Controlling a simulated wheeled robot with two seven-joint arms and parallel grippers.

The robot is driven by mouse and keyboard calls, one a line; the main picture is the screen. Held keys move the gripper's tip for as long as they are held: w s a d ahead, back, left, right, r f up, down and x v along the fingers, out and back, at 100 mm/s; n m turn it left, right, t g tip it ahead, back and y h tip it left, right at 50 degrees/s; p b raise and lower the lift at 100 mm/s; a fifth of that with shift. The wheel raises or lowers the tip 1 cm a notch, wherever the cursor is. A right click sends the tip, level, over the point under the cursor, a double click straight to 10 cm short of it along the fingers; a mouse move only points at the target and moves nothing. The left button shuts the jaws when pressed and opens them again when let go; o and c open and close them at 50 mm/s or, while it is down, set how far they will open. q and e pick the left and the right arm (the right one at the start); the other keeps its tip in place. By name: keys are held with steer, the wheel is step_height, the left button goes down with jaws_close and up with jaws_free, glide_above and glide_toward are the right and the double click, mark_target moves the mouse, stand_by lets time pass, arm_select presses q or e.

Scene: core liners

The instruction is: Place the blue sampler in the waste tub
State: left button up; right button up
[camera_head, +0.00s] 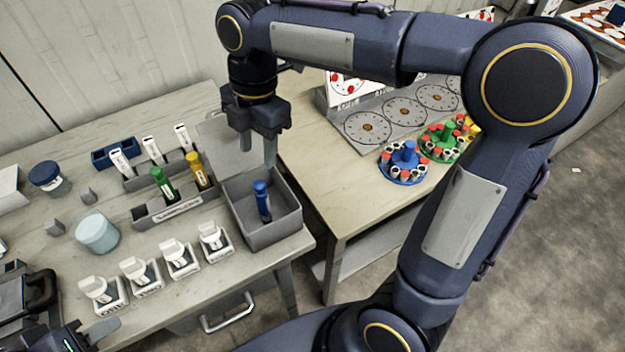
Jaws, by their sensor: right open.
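The blue sampler (262,203) is inside the grey open-topped waste tub (271,236), near its middle. It stands up at a slight tilt, apart from my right gripper. My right gripper (258,155) hangs above the back of the tub with its fingers apart and nothing between them. What looks like part of my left gripper (68,338) shows at the bottom left corner; its fingers cannot be made out.
A grey rack (178,209) left of the tub holds a green sampler (163,186) and a yellow sampler (199,172). Several white-capped pieces stand on labelled bases in front. Blue and green carousels (403,165) stand on the right table.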

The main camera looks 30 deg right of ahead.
steer(key=s+d+f+m+t+y, duration=0.1)
steer(key=s+d+f+m+t, duration=0.2)
steer(key=s+m, duration=0.5)
steer(key=s+d+f+m+t+y, duration=0.1)
steer(key=s+d+f+m+t, duration=0.2)
steer(key=m, duration=1.3)
steer(key=s+d, duration=0.2)
steer(key=s, duration=0.3)
steer(key=shift+s+y, duration=0.3)
steer(key=shift+s, duration=0.1)
